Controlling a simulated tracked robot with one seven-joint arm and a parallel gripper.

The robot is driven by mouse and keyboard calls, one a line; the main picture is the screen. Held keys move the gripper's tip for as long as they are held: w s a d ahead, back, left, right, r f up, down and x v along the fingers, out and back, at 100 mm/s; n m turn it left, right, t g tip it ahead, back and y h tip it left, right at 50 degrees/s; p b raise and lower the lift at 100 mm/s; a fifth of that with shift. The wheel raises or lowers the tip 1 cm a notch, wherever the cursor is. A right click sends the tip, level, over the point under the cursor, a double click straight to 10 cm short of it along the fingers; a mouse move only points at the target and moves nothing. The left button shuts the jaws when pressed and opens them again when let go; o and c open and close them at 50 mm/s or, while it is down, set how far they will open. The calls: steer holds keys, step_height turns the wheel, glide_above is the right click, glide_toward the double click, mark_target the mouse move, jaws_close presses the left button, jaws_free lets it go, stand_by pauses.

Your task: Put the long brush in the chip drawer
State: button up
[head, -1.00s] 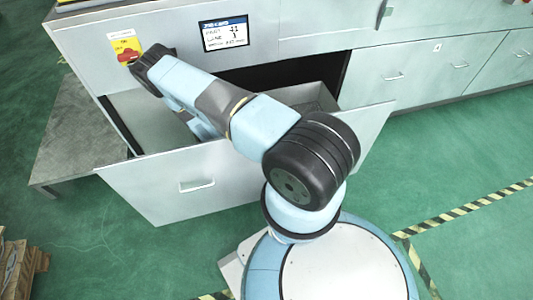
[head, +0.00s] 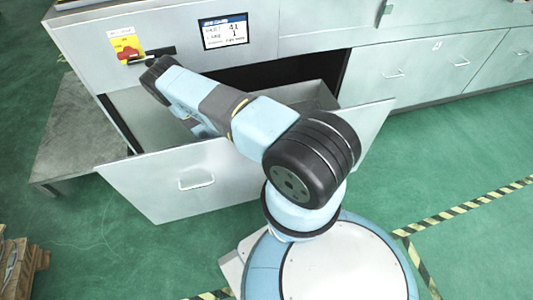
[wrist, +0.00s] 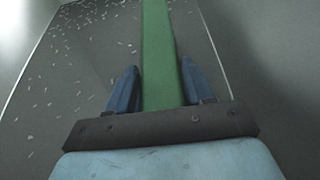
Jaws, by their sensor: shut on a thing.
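The long brush shows in the wrist view as a straight green strip (wrist: 158,40) running from between my fingers up to the top edge; its far end is out of view. My gripper (wrist: 161,78) has its two blue fingers on either side of the strip and is shut on it. The chip drawer (head: 190,185) is pulled open in the head view, with my arm reaching over its front panel. In the wrist view its grey floor (wrist: 85,60) with scattered pale chips lies beyond the brush. The head view hides my gripper and the brush behind my arm.
A metal platform (head: 75,140) stands left of the drawer. A wooden pallet (head: 18,270) lies at bottom left.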

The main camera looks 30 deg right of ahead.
steer(key=shift+f, duration=0.25)
steer(key=o, duration=1.1)
steer(key=shift+r, duration=0.1)
steer(key=shift+r, duration=0.2)
steer(key=v, duration=1.2)
steer(key=shift+r, duration=0.25)
steer(key=shift+w, duration=0.1)
